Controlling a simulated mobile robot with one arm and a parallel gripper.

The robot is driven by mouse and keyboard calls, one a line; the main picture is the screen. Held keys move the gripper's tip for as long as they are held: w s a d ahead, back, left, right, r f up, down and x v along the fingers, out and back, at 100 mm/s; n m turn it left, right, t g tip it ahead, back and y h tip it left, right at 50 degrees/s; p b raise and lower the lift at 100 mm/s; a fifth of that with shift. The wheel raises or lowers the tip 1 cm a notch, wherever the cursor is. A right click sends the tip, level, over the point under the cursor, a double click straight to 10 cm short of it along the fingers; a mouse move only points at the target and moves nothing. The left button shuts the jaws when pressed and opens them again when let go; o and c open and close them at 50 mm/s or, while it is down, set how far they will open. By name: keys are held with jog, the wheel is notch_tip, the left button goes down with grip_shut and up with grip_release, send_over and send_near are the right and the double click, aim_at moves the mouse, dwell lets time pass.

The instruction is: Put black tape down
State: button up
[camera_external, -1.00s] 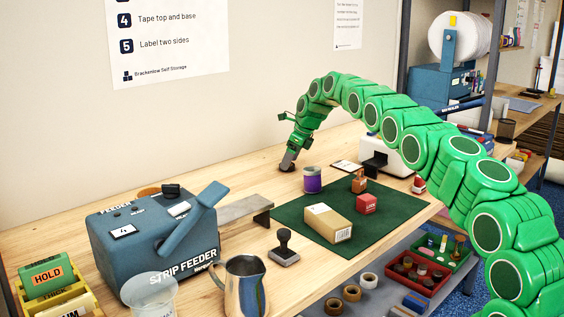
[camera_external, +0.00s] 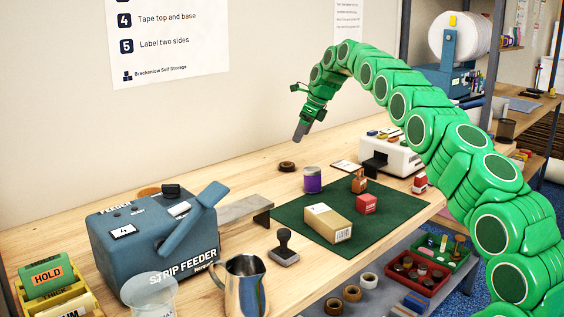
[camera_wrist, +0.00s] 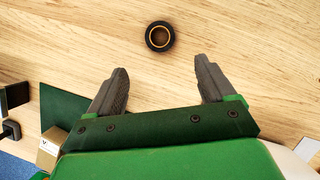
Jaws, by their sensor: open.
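The black tape (camera_external: 287,166) is a small dark roll lying flat on the wooden bench, behind the purple tin. It also shows in the wrist view (camera_wrist: 160,37), black with an orange-brown core, beyond my fingertips and apart from them. My gripper (camera_external: 301,133) is raised above the bench, up and to the right of the roll in the external view. In the wrist view my gripper (camera_wrist: 164,75) has its two grey fingers spread wide, with only bare wood between them.
A purple tin (camera_external: 312,180) stands near the roll. A green mat (camera_external: 290,213) holds a carton (camera_external: 328,223), a red block (camera_external: 366,204) and a brown stamp (camera_external: 359,183). A strip feeder (camera_external: 150,245) stands at left and a white machine (camera_external: 398,156) at right. Wood around the roll is clear.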

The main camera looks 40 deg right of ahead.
jog(key=s+a+r+n+g, duration=0.1)
jog(key=s+a+r+n, duration=0.65)
jog(key=s+a, duration=0.35)
jog(key=s+a+r+n+g, duration=0.1)
jog(key=s+a+r+n, duration=0.25)
jog(key=s+a, duration=0.35)
jog(key=s+a+r+n+g, duration=0.1)
jog(key=s+a+r+n, duration=0.1)
jog(key=s+a+n, duration=0.5)
jog(key=s+a+f+n+g, duration=0.1)
jog(key=s+n, duration=0.3)
jog(key=s, duration=0.9)
jog(key=s+a+f+n+g+h, duration=0.1)
jog(key=s+f+n, duration=0.2)
jog(key=s, duration=1.1)
jog(key=s+a+f+n+h, duration=0.1)
jog(key=s+n, duration=0.4)
jog(key=s, duration=0.9)
jog(key=shift+f+n+g, duration=0.3)
jog(key=shift+f+g, duration=0.1)
jog(key=shift+f, duration=0.15)
